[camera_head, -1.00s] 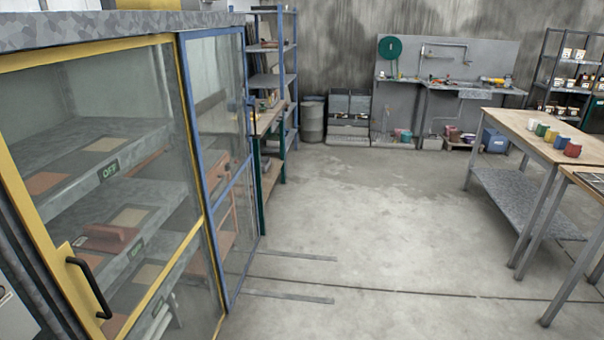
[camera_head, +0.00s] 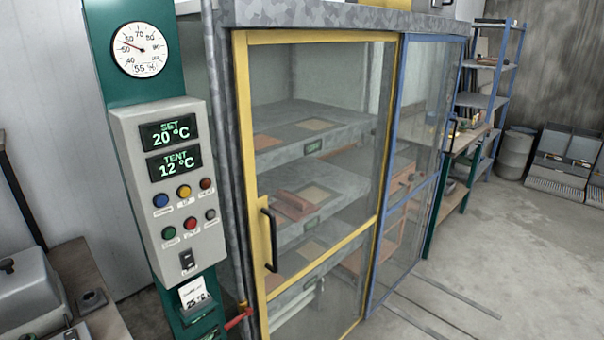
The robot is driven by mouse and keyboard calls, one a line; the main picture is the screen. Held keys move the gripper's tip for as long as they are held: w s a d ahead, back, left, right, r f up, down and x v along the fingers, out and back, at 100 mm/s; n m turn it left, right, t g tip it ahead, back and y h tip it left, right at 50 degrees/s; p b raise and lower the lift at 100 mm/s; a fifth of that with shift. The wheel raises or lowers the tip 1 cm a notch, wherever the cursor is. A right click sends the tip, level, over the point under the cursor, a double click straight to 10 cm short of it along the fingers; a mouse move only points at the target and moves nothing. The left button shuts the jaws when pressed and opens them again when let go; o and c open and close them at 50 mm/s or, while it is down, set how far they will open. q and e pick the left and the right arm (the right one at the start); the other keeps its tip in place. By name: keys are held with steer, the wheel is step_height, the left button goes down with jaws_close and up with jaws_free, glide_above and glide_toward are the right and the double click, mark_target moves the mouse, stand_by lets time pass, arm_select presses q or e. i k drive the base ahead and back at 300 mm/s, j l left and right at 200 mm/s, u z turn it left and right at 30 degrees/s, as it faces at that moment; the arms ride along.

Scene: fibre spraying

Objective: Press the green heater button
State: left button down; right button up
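The control panel (camera_head: 183,200) is a grey box on a green post at the left of the head view. Its green button (camera_head: 168,232) is at the left of the lower button row, beside a red button (camera_head: 190,224) and a grey one (camera_head: 210,214). A blue, a yellow and a red button form the row above. The display reads SET 20 °C (camera_head: 171,134) and TENT 12 °C (camera_head: 175,163). The small labels under the buttons are too small to read surely. Neither of my grippers is in view.
A round dial (camera_head: 140,49) tops the post. A card (camera_head: 194,293) and a red lever (camera_head: 238,318) sit below the panel. A glass cabinet with a shut yellow-framed door (camera_head: 253,240) stands right of it. A cluttered bench (camera_head: 95,300) is at lower left.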

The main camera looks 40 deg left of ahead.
mark_target(169, 233)
steer(key=u, duration=2)
